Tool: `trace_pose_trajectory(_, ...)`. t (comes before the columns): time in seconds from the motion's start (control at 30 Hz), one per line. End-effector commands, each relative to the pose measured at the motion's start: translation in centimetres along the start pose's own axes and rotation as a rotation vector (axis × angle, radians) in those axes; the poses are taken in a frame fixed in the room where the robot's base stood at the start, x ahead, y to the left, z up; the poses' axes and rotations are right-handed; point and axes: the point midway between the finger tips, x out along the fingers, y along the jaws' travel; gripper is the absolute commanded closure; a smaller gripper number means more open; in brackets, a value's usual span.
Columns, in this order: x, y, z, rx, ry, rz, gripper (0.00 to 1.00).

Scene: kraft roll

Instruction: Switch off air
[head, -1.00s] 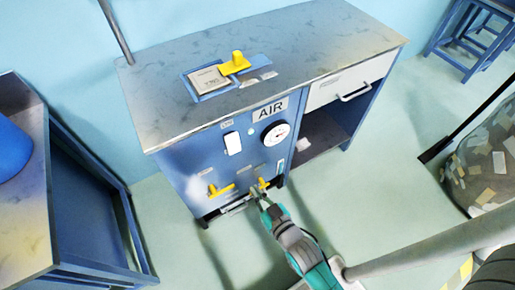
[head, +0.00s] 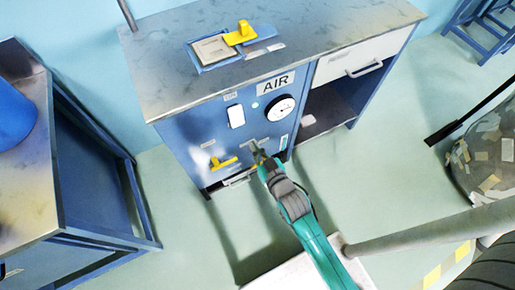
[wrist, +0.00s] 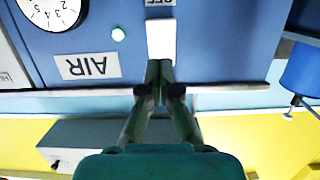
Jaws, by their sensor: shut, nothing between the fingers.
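The blue cabinet front carries a black-on-white AIR sign (head: 275,84), which shows upside down in the wrist view (wrist: 87,66). Left of the sign in the head view is a white rectangular switch (head: 236,116). In the wrist view the switch (wrist: 161,39) is directly beyond my fingertips. My gripper (head: 256,147) is shut and empty in front of the panel, below and right of the switch in the head view. In the wrist view my gripper's tips (wrist: 160,70) line up with the switch; I cannot tell whether they touch. A label by the switch is cut off there.
A round gauge (head: 280,108) and a small pale green lamp (head: 254,105) are on the panel. A yellow lever (head: 222,163) is low on the left; another is mostly hidden behind my gripper. A yellow-handled device (head: 240,33) lies on the worktop. Open floor lies in front.

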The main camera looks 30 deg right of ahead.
Motion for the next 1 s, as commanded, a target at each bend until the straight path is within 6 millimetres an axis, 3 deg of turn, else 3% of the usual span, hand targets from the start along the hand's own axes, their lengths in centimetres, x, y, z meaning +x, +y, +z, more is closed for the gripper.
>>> trace_pose_trajectory(0.5,8.5,0.0,0.0,0.0,0.0,0.0,1.0)
trace_pose_trajectory(0.7,10.2,0.0,0.0,0.0,-0.001,0.0,1.0)
trace_pose_trajectory(1.0,10.6,0.0,0.1,0.0,-0.001,0.0,1.0)
